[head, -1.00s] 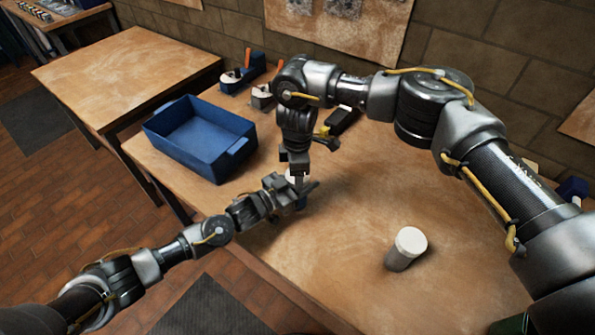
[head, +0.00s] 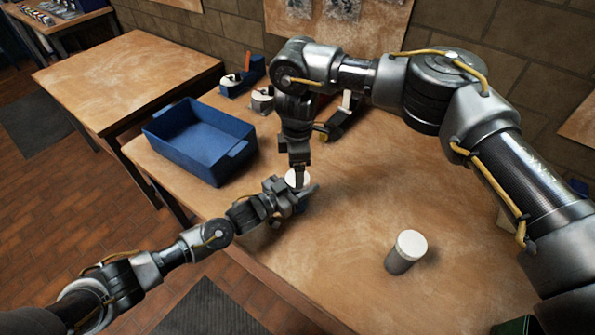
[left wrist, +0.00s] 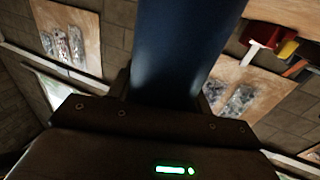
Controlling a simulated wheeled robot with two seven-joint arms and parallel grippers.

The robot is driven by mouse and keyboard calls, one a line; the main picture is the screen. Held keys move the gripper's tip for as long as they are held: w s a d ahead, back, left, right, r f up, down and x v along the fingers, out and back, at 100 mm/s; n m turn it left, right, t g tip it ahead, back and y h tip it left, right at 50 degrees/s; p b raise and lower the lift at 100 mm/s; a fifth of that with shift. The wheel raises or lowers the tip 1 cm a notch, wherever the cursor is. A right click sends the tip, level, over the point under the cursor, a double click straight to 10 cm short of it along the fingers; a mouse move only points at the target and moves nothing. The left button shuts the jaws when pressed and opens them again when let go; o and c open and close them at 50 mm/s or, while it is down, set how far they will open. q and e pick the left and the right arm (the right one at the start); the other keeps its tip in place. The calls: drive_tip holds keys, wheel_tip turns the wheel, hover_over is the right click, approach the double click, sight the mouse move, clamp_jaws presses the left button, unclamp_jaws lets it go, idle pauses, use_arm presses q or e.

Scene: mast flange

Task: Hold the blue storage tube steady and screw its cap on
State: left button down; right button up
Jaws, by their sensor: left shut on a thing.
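The blue storage tube (left wrist: 180,50) fills the upper middle of the left wrist view, between my left fingers. In the head view my left gripper (head: 300,195) is shut on it above the table, and the gripper hides most of it. A white cap (head: 291,178) shows at the top of the tube, beneath my right gripper (head: 300,181). The right gripper points straight down with its fingertips at the cap. I cannot tell whether its fingers are closed on the cap or how the cap sits on the tube.
A grey tube with a white lid (head: 408,250) stands on the table (head: 340,240) at the right. An empty blue bin (head: 200,150) is at the left edge. Tape dispensers (head: 240,80) stand at the back. The front middle of the table is clear.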

drive_tip(key=shift+r, duration=0.15)
drive_tip(key=shift+c, duration=0.4)
drive_tip(key=r, duration=0.1)
drive_tip(key=w, duration=0.1)
drive_tip(key=r, duration=0.1)
drive_tip(key=shift+w+d+r+n+t, duration=0.2)
drive_tip(key=shift+d+r+n+t, duration=0.1)
drive_tip(key=shift+n+t, duration=0.1)
drive_tip(key=shift+r+n, duration=0.35)
drive_tip(key=shift+n, duration=0.55)
drive_tip(key=shift+s+r+n, duration=0.15)
drive_tip(key=shift+r+n, duration=0.05)
drive_tip(key=shift+n, duration=0.7)
drive_tip(key=n, duration=0.3)
drive_tip(key=s+n, duration=0.1)
drive_tip(key=n, duration=0.1)
drive_tip(key=shift+a+f+g, duration=0.1)
drive_tip(key=shift+a+g, duration=0.25)
drive_tip(key=shift+g, duration=0.05)
drive_tip(key=shift+f, duration=0.1)
drive_tip(key=shift+f, duration=3.95)
